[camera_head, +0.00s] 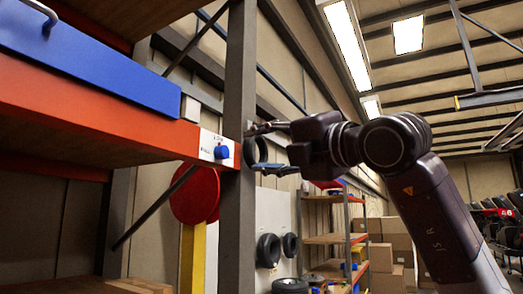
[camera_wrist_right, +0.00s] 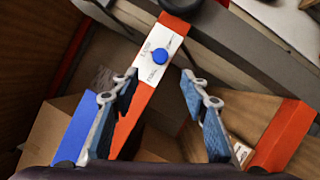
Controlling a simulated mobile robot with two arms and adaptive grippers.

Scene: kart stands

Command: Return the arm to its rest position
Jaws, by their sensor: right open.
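My right arm (camera_head: 430,205) comes in from the lower right of the head view and is raised. Its gripper (camera_head: 264,148) is open, with its fingers pointing left toward the grey shelf post. In the right wrist view the gripper (camera_wrist_right: 160,80) has its two blue-padded fingers apart with nothing held between them. A blue knob (camera_head: 221,152) sits on a white labelled plate on the end of the orange shelf beam. The knob also shows in the wrist view (camera_wrist_right: 159,56), ahead of the fingertips and apart from them. My left gripper is not in view.
The orange shelf beam (camera_head: 90,115) carries a blue box (camera_head: 100,70) at the left. A grey upright post (camera_head: 238,220) stands close to the gripper. Farther back are a shelf rack (camera_head: 330,240), cardboard boxes (camera_head: 390,250) and tyres (camera_head: 268,250).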

